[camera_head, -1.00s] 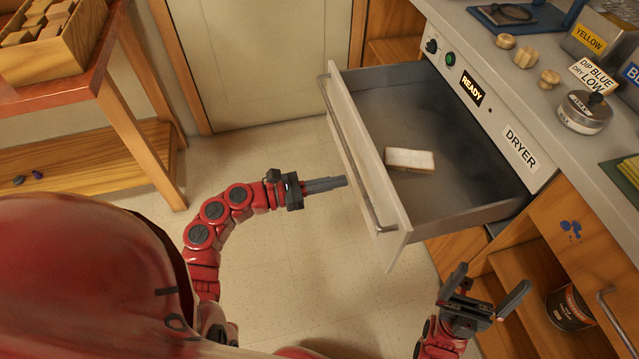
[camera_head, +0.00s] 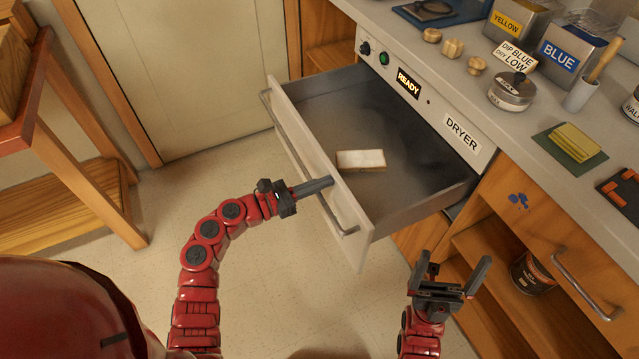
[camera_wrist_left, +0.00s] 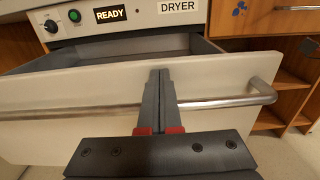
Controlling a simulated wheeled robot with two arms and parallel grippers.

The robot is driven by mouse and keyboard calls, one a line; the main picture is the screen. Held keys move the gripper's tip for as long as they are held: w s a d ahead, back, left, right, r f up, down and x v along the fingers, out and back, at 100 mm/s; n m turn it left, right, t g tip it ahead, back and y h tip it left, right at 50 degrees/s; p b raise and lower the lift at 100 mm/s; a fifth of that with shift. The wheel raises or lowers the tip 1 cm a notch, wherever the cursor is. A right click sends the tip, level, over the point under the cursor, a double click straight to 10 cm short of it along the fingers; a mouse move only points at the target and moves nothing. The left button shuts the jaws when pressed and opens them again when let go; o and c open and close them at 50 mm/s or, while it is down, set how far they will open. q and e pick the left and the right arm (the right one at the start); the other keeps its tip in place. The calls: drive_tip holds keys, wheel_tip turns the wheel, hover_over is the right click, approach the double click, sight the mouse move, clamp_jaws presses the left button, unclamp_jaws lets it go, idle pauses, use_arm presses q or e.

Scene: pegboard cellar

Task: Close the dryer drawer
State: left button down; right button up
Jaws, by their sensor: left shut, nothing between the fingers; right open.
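The dryer drawer (camera_head: 330,205) is pulled out from the dryer front (camera_head: 425,100), with a bar handle along its pale front panel. A white-topped block (camera_head: 361,160) lies inside it. My left gripper (camera_head: 330,183) is shut and empty, with its tips at the drawer front by the handle. In the left wrist view, the shut fingers (camera_wrist_left: 160,85) point at the drawer front (camera_wrist_left: 215,80) and overlap the handle bar (camera_wrist_left: 220,102); I cannot tell whether they touch the panel. My right gripper (camera_head: 450,268) is open and empty, to the right of the drawer's near corner.
The counter above holds wooden knobs (camera_head: 452,47), a lidded tin (camera_head: 512,92), a blue-labelled box (camera_head: 566,55) and a yellow sponge on a green mat (camera_head: 568,143). Open shelves with a can (camera_head: 533,272) are right of the drawer. A wooden table (camera_head: 60,150) stands left. Floor between is clear.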

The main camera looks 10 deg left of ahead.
use_arm(q)
drive_tip(key=b+x, duration=0.5)
drive_tip(key=f+b+x, duration=0.1)
drive_tip(key=b+x, duration=0.1)
drive_tip(key=b, duration=0.1)
drive_tip(key=shift+d+f, duration=0.1)
drive_tip(key=shift+d, duration=0.15)
drive_tip(key=r+b+x, duration=0.1)
drive_tip(key=b+x, duration=0.8)
drive_tip(key=x, duration=1.5)
drive_tip(key=shift+w+r+b, duration=0.2)
drive_tip(key=shift+r+b, duration=0.1)
drive_tip(key=shift+b, duration=0.1)
